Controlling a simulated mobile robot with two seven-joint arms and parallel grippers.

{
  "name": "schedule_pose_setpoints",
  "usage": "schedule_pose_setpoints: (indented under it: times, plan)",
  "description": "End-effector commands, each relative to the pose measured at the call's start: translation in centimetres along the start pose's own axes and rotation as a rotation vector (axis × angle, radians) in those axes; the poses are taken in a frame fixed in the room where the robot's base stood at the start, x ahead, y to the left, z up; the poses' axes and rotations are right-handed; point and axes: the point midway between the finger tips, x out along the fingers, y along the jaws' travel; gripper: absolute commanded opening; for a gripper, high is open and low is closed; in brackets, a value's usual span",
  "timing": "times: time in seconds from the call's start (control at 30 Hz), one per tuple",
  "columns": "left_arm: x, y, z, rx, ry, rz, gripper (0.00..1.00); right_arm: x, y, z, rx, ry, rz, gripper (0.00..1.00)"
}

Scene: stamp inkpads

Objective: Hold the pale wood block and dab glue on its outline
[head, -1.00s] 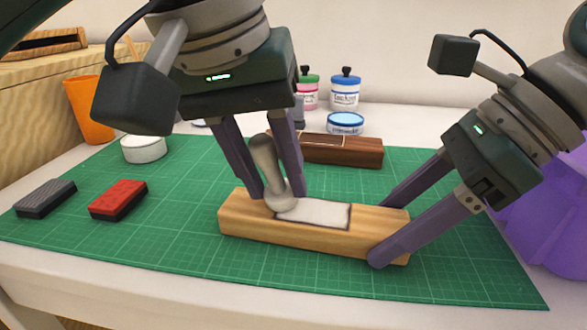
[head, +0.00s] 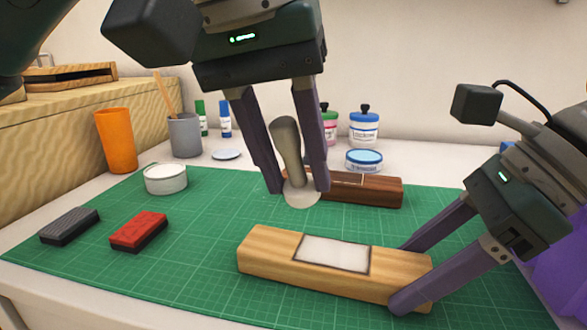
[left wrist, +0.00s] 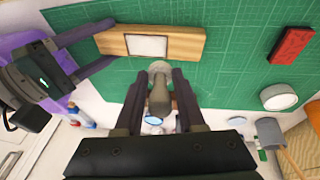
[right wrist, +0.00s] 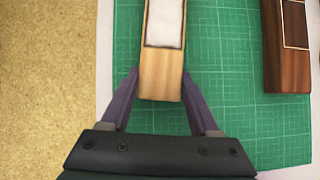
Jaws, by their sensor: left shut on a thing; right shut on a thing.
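The pale wood block (head: 268,256) lies on the green cutting mat, with a dark-outlined rectangle (head: 335,253) on top whose inside is whitish. My right gripper (head: 402,276) is shut on the block's right end; the right wrist view also shows the block (right wrist: 160,72) between its fingers. My left gripper (head: 297,188) is shut on a grey-handled dabber (head: 288,142) with a wide pale foot. It holds the dabber upright above the mat, behind the block and apart from it. The left wrist view shows the dabber (left wrist: 159,95) between the fingers.
A dark wood block (head: 375,190) lies behind the dabber. A red pad (head: 139,230), a grey pad (head: 70,225) and a round white tin (head: 165,180) are on the left. A blue-topped tin (head: 364,159) and several bottles stand at the back. The mat's middle left is clear.

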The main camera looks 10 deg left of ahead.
Motion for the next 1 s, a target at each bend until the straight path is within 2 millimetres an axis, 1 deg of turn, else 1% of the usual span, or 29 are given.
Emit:
schedule_pose_setpoints:
  times: [0.2,0.23,0.53,0.83,0.93,1.0]
  plan:
    - [0.0,0.0,0.0,0.0,0.0,0.0,0.0,0.0,0.0,0.0,0.0,-0.001,0.0,0.13]
    - [0.0,0.0,0.0,0.0,0.0,0.0,0.0,0.0,0.0,0.0,0.0,-0.001,0.0,0.63]
    - [0.0,0.0,0.0,0.0,0.0,0.0,0.0,0.0,0.0,0.0,0.0,0.0,0.0,0.97]
    - [0.0,0.0,0.0,0.0,0.0,0.0,0.0,-0.3,0.0,0.0,0.0,-0.001,-0.001,0.97]
    - [0.0,0.0,0.0,0.0,0.0,0.0,0.0,-1.3,-0.1,0.0,-0.001,-0.001,-0.002,0.97]
    - [0.0,0.0,0.0,0.0,0.0,0.0,0.0,-2.6,-0.1,0.0,-0.001,0.001,-0.004,0.97]
